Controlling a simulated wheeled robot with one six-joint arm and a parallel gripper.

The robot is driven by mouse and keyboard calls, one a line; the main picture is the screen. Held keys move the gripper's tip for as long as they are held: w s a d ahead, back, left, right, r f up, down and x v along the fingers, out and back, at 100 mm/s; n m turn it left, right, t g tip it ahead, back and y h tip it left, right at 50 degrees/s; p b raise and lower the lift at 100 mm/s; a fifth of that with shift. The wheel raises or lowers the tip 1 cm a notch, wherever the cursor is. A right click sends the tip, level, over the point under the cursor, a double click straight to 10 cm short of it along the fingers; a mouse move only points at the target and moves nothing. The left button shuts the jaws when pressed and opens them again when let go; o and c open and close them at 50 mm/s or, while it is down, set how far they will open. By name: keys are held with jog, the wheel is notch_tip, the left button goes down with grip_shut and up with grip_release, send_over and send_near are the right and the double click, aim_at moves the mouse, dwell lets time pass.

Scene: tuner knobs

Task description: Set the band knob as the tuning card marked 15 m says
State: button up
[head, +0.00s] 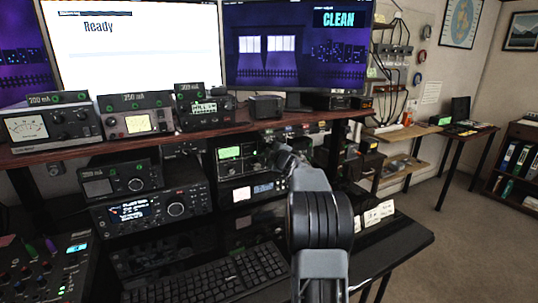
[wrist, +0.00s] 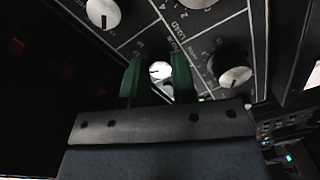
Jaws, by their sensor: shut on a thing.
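In the wrist view my gripper (wrist: 157,66) has its two green fingers on either side of a small pale knob (wrist: 160,71) on a dark panel, and is shut on it. Lettering beside it is too blurred to read, so I cannot tell from it whether this is the band knob. In the head view my arm reaches to the unit with the green display (head: 232,153), and my arm hides the fingertips and the knob. White cards (head: 378,214) stand on the right of the desk; their writing is too small to read.
Other knobs sit close by: a top left knob (wrist: 103,13), a right knob (wrist: 235,77) and a top knob near the word LOAD (wrist: 197,3). A shelf (head: 60,157) with radios overhangs the desk. A keyboard (head: 205,277) lies in front.

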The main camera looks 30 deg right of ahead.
jog(key=shift+n, duration=0.6)
jog(key=shift+n+b, duration=0.3)
jog(key=o, duration=0.9)
jog(key=shift+o, duration=0.2)
jog(key=s+a, duration=0.1)
jog(key=s, duration=1.2)
jog(key=shift+s+a+r, duration=0.2)
jog(key=shift+s+a, duration=0.1)
jog(key=shift+s, duration=0.05)
